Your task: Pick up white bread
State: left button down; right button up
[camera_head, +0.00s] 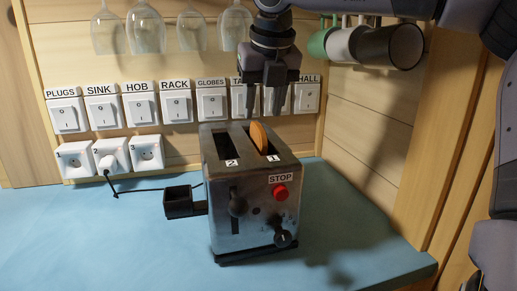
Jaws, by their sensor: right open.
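The bread (260,138) is a thin slice with a tan-brown face, standing upright in slot 1, the right slot of the toaster (239,210). Only its upper part shows; the rest is hidden in the slot. Slot 2, on the left, looks dark and empty. My right gripper (262,112) points down just above and behind the slice, with its two fingers apart and nothing seen between them. I cannot tell whether a finger touches the bread. My left gripper is not in view.
The toaster stands on a blue counter (100,235), clear on the left. Labelled switches (138,108) and sockets (110,155) line the wall behind. Glasses (146,30) and mugs (385,46) hang above. A small dark box (180,203) adjoins the toaster's left.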

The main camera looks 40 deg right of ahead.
aim_at(259, 124)
jog(key=x, duration=0.4)
jog(key=shift+w+f, duration=0.2)
jog(key=shift+w, duration=0.05)
jog(key=shift+f+b, duration=0.25)
jog(key=shift+b, duration=0.05)
dwell(0.5)
jog(key=c, duration=0.7)
